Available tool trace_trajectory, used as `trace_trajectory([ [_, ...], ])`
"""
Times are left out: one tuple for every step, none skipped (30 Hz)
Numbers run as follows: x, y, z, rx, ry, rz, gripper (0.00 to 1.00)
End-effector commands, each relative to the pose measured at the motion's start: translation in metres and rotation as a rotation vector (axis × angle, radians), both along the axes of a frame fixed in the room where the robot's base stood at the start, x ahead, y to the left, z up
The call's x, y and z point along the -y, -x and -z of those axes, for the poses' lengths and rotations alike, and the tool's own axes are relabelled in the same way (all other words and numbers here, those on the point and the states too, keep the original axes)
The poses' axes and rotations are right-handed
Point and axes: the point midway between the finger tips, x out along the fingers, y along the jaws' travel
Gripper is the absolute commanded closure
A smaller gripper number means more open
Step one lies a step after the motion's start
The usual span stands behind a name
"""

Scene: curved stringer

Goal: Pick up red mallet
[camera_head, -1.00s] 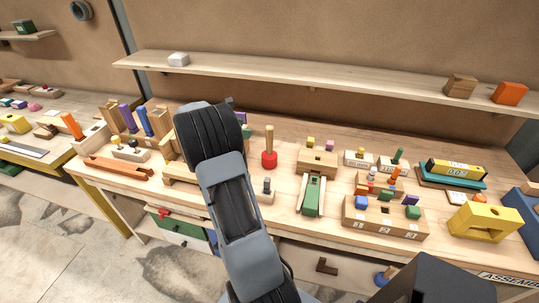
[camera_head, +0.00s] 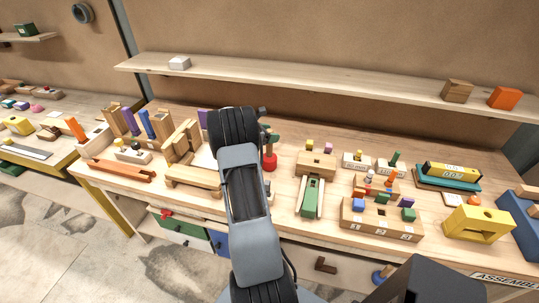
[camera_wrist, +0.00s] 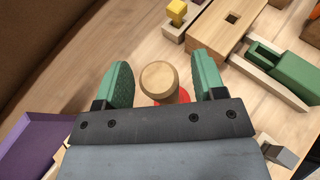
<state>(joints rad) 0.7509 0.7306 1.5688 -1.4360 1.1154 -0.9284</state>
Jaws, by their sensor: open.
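The red mallet (camera_head: 270,163) stands upright on the workbench, red head down and wooden handle up. In the wrist view the round end of its handle (camera_wrist: 159,80) faces the camera, with part of the red head (camera_wrist: 184,97) showing below it. My gripper (camera_wrist: 158,84) is open, with one green finger on each side of the handle. A gap shows between the handle and each finger. In the head view my gripper (camera_head: 269,136) is at the handle's upper part, and my arm partly covers it.
A wooden block with a square hole (camera_wrist: 230,20) and a green piece in a wooden holder (camera_head: 312,196) stand to the right. A purple piece (camera_wrist: 38,140) shows at lower left of the wrist view. A long shelf (camera_head: 320,82) runs behind the bench (camera_head: 290,222).

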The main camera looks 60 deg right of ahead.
Motion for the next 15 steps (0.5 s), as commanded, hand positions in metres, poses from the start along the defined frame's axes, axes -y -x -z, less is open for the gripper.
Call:
trace_trajectory([
  [0.0048, 0.0031, 0.0006, -0.001, 0.001, 0.002, 0.36],
  [0.0069, 0.004, 0.002, -0.002, 0.0, 0.001, 0.36],
  [0.009, 0.0049, 0.0035, -0.001, -0.001, 0.001, 0.36],
  [0.0102, 0.0054, 0.0045, -0.001, 0.0, 0.0, 0.36],
  [0.0112, 0.0058, 0.0051, -0.001, 0.0, 0.0, 0.36],
  [0.012, 0.0061, 0.0056, 0.0, 0.0, -0.001, 0.36],
  [0.0124, 0.0063, 0.0059, 0.0, 0.0, -0.001, 0.36],
  [0.0126, 0.0063, 0.0061, 0.0, 0.0, -0.001, 0.36],
  [0.0125, 0.0063, 0.0061, 0.001, 0.001, -0.001, 0.36],
  [0.0125, 0.0063, 0.0061, 0.001, 0.001, -0.001, 0.36],
  [0.0124, 0.0062, 0.0061, 0.001, 0.001, -0.001, 0.36],
  [0.0124, 0.0063, 0.0061, 0.001, 0.001, -0.001, 0.36],
  [0.0124, 0.0063, 0.0061, 0.001, 0.001, -0.001, 0.37],
  [0.0123, 0.0063, 0.0061, 0.001, 0.001, -0.001, 0.4],
  [0.0123, 0.0063, 0.0061, 0.001, 0.001, -0.001, 0.44],
])
